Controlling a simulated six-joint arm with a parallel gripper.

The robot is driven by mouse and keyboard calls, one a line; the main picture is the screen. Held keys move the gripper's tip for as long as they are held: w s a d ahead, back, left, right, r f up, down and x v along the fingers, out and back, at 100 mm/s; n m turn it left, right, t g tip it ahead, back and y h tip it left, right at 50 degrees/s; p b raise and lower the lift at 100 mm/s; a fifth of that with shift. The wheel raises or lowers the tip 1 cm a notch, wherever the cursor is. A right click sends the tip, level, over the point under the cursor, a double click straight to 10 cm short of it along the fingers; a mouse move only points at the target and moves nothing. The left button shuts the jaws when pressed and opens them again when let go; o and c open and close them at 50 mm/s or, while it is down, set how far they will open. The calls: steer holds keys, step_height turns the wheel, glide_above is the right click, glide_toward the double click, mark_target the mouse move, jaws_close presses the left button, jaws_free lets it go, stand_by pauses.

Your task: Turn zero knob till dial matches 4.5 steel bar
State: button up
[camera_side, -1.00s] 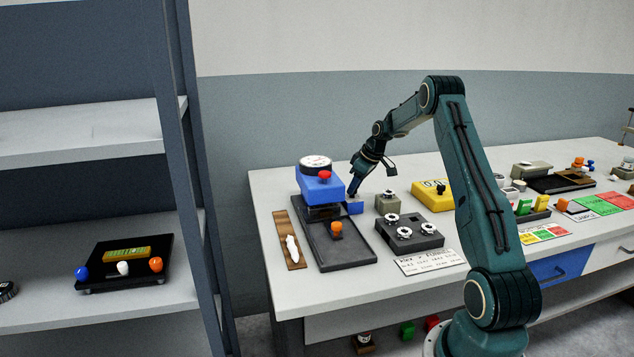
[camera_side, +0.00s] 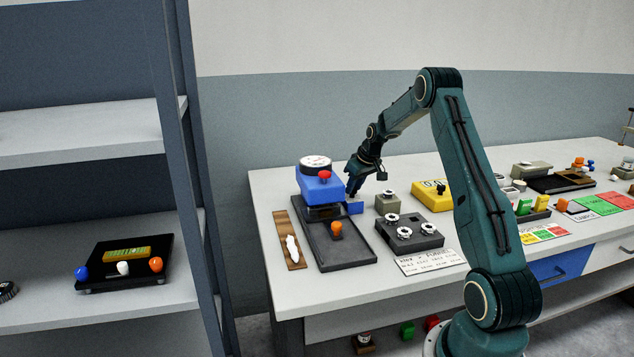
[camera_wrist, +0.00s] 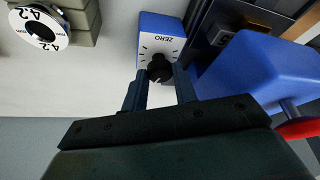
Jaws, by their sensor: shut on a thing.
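The zero knob (camera_wrist: 159,68) is black and sits on a white face marked ZERO, with tick marks around it, on a small blue box (camera_wrist: 162,24). My gripper (camera_wrist: 160,76) has its fingers on either side of the knob and is shut on it. In the side view my gripper (camera_side: 353,190) covers the knob above the small blue box (camera_side: 354,208). The round white dial (camera_side: 315,161) tops the blue gauge head; its needle reading is too small to tell. I cannot make out a 4.5 steel bar.
The blue gauge head (camera_wrist: 240,75) with its red knob (camera_wrist: 297,127) stands close beside my gripper. A grey block with a ring marked 4.2 (camera_wrist: 39,28) is nearby. A dark block with several white rings (camera_side: 409,233) and a yellow display box (camera_side: 432,194) stand to the right.

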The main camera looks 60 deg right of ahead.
steer(key=m, duration=0.2)
steer(key=m+g+h, duration=0.1)
steer(key=m, duration=0.1)
steer(key=shift+w+a+r+m+h, duration=0.1)
steer(key=shift+w+a+m+h, duration=0.1)
steer(key=shift+m+h, duration=0.1)
steer(key=shift+m+g+h, duration=0.4)
steer(key=shift+m+g, duration=0.1)
steer(key=shift+m, duration=1.1)
steer(key=o, duration=1)
steer(key=shift+a, duration=0.1)
steer(key=v, duration=1.3)
steer(key=shift+r, duration=0.4)
